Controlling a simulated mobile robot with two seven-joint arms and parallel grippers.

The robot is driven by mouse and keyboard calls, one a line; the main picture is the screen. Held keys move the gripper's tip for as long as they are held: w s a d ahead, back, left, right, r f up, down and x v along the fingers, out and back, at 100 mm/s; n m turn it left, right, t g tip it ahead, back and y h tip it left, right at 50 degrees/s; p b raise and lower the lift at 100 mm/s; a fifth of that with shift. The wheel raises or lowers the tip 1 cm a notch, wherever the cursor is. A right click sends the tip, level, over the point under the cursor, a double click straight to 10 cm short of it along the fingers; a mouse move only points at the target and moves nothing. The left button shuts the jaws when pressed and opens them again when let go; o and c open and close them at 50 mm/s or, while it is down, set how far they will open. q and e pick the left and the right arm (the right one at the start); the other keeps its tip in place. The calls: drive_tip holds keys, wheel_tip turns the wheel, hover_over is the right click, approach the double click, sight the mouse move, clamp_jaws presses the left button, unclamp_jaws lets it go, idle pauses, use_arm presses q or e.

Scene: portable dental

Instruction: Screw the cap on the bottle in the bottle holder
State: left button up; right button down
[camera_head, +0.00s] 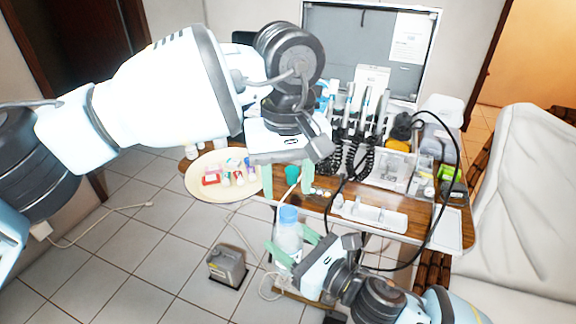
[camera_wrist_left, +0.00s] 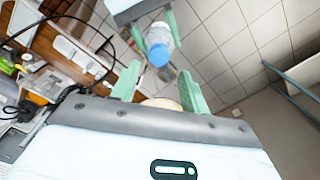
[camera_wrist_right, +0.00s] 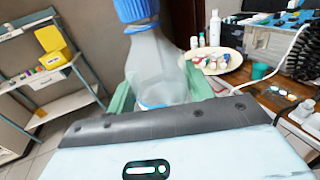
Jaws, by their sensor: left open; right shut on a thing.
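The clear bottle (camera_head: 288,240) with a blue cap (camera_head: 288,213) on its top is upright in front of the table in the head view. My right gripper (camera_head: 292,246) is shut around the bottle's body. My left gripper (camera_head: 288,186) is open and empty above the cap, fingers pointing down. In the left wrist view the blue cap (camera_wrist_left: 158,56) lies beyond and between the open fingers, apart from them. In the right wrist view the bottle (camera_wrist_right: 160,66) stands between the green fingers, its cap (camera_wrist_right: 137,9) cut by the top edge. I cannot make out a bottle holder.
A wooden table (camera_head: 395,203) carries a round cream tray (camera_head: 205,188) with small bottles and boxes, a teal cup (camera_head: 292,174) and dental handpieces with black coiled cords. A black cable loops over the table's right side. A white chair (camera_head: 525,200) stands at right. A grey box (camera_head: 227,267) is on the floor.

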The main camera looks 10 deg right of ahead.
use_arm(q)
drive_tip(key=n, duration=0.5)
drive_tip(key=shift+r, duration=0.15)
drive_tip(key=n, duration=0.6)
drive_tip(key=shift+r, duration=0.15)
drive_tip(key=n, duration=0.6)
drive_tip(key=shift+r, duration=0.2)
drive_tip(key=n, duration=0.5)
drive_tip(key=shift+r, duration=0.15)
drive_tip(key=n, duration=0.6)
drive_tip(key=shift+r, duration=0.2)
drive_tip(key=n, duration=0.5)
drive_tip(key=shift+d+r, duration=0.1)
drive_tip(key=n, duration=0.4)
drive_tip(key=shift+r+n, duration=0.15)
drive_tip(key=shift+n, duration=0.25)
drive_tip(key=n, duration=0.5)
drive_tip(key=shift+r, duration=0.15)
